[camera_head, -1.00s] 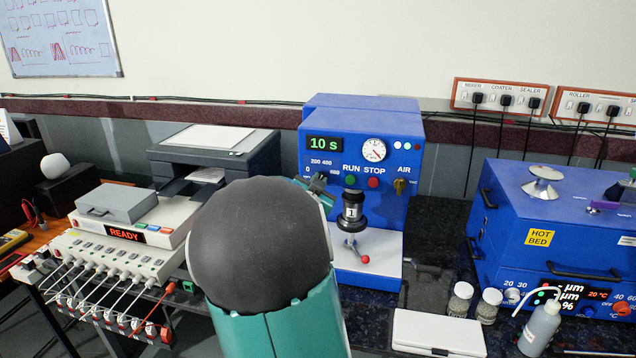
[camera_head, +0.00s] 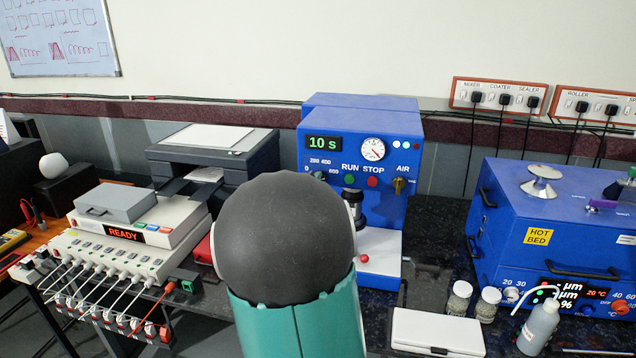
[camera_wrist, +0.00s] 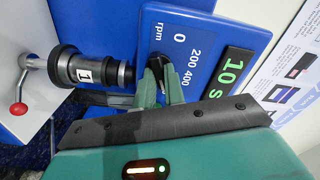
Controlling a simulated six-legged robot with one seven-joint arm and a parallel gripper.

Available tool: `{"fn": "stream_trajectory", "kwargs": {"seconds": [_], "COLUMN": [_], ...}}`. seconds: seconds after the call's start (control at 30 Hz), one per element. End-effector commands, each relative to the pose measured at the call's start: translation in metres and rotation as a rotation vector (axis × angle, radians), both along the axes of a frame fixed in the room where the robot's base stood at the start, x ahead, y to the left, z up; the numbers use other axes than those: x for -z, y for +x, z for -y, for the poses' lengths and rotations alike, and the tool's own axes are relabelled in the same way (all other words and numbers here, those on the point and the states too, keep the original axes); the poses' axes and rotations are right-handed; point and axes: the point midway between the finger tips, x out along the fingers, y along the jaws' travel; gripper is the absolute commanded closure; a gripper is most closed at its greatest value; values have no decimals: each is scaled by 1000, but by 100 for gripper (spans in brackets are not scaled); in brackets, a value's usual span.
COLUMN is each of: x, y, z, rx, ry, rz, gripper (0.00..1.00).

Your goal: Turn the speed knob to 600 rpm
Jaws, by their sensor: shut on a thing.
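The speed knob (camera_wrist: 155,64) is a small black knob on the blue machine's front panel (camera_wrist: 195,22), in the wrist view. The picture there is turned on its side. The scale reads "rpm", 0, 200 and 400 beside the knob; any further marks are covered. My gripper (camera_wrist: 160,76) has its two green fingers closed around the knob. The knob's pointer is too hidden to read. The green display (camera_head: 323,143) reads "10 s".
RUN (camera_head: 349,180) and STOP (camera_head: 373,181) buttons are right of the dial. A blue hot bed (camera_head: 560,220) stands further right.

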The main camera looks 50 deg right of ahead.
Motion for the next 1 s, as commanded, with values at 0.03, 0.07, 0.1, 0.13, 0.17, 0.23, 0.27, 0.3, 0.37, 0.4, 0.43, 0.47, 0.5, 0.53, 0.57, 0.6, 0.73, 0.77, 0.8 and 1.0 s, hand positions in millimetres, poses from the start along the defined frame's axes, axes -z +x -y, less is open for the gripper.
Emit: {"fn": "stream_trajectory", "kwargs": {"seconds": [0.03,0.07,0.1,0.13,0.17,0.23,0.27,0.3,0.37,0.4,0.43,0.47,0.5,0.53,0.57,0.6,0.73,0.77,0.8,1.0], "x": [1,1,1,1,1,1,1,1,1,1,1,1,1,1,1,1,1,1,1,0], "y": [0,0,0,0,0,0,0,0,0,0,0,0,0,0,0,0,0,0,0,-2], "z": [0,0,0,0,-1,-1,-1,-1,-1,-1,-1,-1,-1,-1,-1,-1,0,0,0,-6], "rx": [0,0,0,0,0,0,0,-1,-1,-1,-1,-1,-1,-1,-1,-1,-1,-1,-1,-1], "ry": [5,6,8,9,10,10,10,11,11,11,10,10,10,10,10,9,9,9,9,8], "rz": [6,9,13,15,17,18,18,18,18,18,17,17,17,17,17,18,17,17,17,18], "gripper": [100,100,100,100,100,100,100,100,100,100,100,100,87,81,75,68,67,67,67,67]}}
